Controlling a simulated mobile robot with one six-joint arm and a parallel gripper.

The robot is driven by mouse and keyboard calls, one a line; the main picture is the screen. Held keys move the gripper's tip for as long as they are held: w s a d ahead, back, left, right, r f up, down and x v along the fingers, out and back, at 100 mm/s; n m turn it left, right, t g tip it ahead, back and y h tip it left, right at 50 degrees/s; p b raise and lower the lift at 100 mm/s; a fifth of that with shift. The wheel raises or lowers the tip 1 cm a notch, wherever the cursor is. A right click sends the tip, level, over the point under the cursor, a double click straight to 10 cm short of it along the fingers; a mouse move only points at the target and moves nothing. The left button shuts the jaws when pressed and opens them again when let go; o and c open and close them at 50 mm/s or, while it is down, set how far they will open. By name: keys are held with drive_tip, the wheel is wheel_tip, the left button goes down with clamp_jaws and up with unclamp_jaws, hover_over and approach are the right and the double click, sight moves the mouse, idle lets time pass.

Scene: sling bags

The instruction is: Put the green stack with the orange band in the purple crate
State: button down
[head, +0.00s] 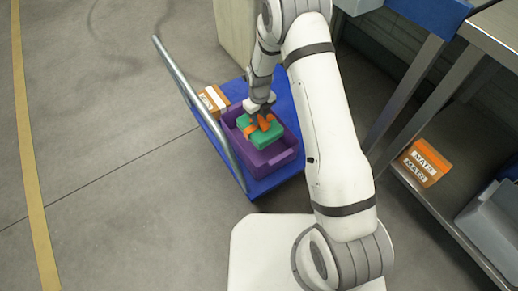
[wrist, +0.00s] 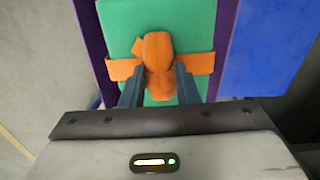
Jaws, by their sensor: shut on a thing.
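The green stack with the orange band (head: 265,134) is in or just over the purple crate (head: 274,159) in the head view. In the wrist view the green stack (wrist: 195,30) fills the upper middle, with its orange band across it and an orange knot (wrist: 157,60) on top. My gripper (head: 262,120) is above the stack. In the wrist view my gripper (wrist: 159,84) has its two fingers closed on either side of the orange knot. Purple crate walls (wrist: 226,40) show on both sides of the stack. I cannot tell whether the stack touches the crate floor.
The crate stands on a blue cart (head: 284,100) with a grey push handle (head: 196,105). An orange and white box (head: 211,101) sits beside the crate. At right, a metal bench has an orange box labelled MATS (head: 425,163) and a grey bin (head: 492,225) on its lower shelf. Floor at left is clear.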

drive_tip(key=shift+a+f+m, duration=0.2)
drive_tip(key=shift+f+m, duration=0.2)
drive_tip(key=shift+f, duration=0.2)
wheel_tip(320, 180, down, 10)
drive_tip(key=b, duration=0.3)
drive_tip(key=shift+r+b, duration=0.15)
drive_tip(key=shift+b, duration=0.25)
drive_tip(key=shift+r, duration=0.1)
drive_tip(key=c, duration=1.6)
unclamp_jaws()
drive_tip(key=shift+f, duration=0.2)
drive_tip(key=o, duration=0.5)
drive_tip(key=shift+s, duration=0.1)
drive_tip(key=shift+r, duration=0.1)
